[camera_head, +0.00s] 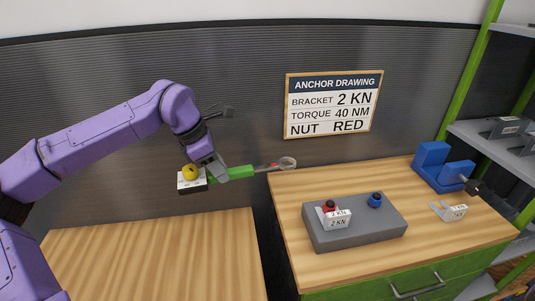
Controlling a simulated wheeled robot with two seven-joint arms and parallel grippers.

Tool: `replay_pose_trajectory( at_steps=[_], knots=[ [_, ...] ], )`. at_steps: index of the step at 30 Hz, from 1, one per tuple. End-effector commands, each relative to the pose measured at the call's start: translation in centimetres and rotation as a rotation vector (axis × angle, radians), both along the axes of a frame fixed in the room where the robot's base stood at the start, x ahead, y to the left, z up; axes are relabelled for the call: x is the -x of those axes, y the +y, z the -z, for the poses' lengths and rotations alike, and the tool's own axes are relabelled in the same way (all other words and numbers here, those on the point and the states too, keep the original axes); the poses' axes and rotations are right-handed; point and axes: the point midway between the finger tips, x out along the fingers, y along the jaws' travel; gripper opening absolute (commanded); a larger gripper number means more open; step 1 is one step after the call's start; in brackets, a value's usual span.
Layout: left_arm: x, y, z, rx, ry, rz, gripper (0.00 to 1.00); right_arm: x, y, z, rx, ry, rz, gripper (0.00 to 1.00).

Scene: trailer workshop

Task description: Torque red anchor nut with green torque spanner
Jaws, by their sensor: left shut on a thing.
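My left gripper (217,170) is shut on the green torque spanner (241,172), held in the air above the gap between the two wooden worktops. The spanner's ring head (287,163) points right, near the back left corner of the right bench. The red anchor nut (330,205) sits on the left part of a grey block (357,232), at a white bracket (337,221) marked 2 KN. A blue nut (375,199) is on the same block, to the right. The spanner head is apart from both nuts. My right gripper is not in view.
A yellow knob on a white and black box (191,179) shows beside my gripper; whether they touch is unclear. A blue vise (440,166) and loose bracket (453,211) are at right. The wall sign (334,104) reads bracket 2 KN, torque 40 NM, nut red. The left worktop (155,258) is bare.

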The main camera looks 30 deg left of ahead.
Motion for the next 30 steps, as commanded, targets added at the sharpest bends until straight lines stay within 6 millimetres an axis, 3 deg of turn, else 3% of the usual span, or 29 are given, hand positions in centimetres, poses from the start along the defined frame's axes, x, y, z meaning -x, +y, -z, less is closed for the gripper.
replay_pose_trajectory(
  at_steps=[1, 6, 9, 15, 28, 30],
  knots=[
    [-0.6, -1.4, -2.6, -0.005, 0.007, 0.052, 0.00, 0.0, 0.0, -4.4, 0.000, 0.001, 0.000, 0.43],
    [-2.1, -5.9, -2.0, -0.001, 0.007, 0.198, 0.00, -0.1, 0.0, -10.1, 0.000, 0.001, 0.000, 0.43],
    [-2.4, -7.9, -1.1, 0.002, 0.007, 0.250, 0.00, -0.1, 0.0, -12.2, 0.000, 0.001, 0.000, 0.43],
    [-2.6, -10.0, 0.3, 0.006, 0.001, 0.291, 0.00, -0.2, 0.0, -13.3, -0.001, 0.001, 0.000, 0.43],
    [-2.7, -10.1, 0.4, 0.007, -0.001, 0.294, 0.00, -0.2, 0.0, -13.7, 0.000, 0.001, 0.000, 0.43],
    [-2.7, -10.1, 1.3, 0.007, -0.001, 0.294, 0.00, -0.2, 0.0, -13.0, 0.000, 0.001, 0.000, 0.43]
  ],
)
